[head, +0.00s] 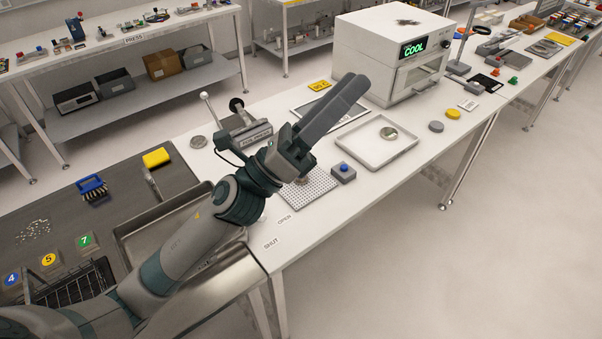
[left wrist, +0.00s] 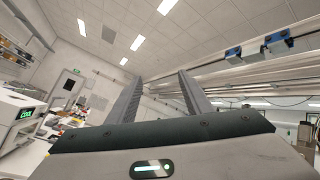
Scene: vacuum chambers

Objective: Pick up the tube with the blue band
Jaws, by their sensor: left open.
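I cannot make out a tube with a blue band in either view. My left gripper (head: 351,84) is raised over the white bench, its two long grey fingers pointing up and to the right. In the left wrist view the fingers (left wrist: 158,80) stand apart with nothing between them, against the ceiling and far wall. Below the gripper is a perforated plate (head: 308,194) on the bench, with a small metallic item partly hidden by the gripper. A small grey box with a blue button (head: 343,170) stands beside the plate. My right gripper is not in view.
A white oven reading COOL (head: 390,55) stands at the back of the bench. A metal tray (head: 372,157) holding a round dish lies in front of it. A lever device (head: 245,130) stands left. A sink (head: 180,225) and a blue rack (head: 93,187) lie further left.

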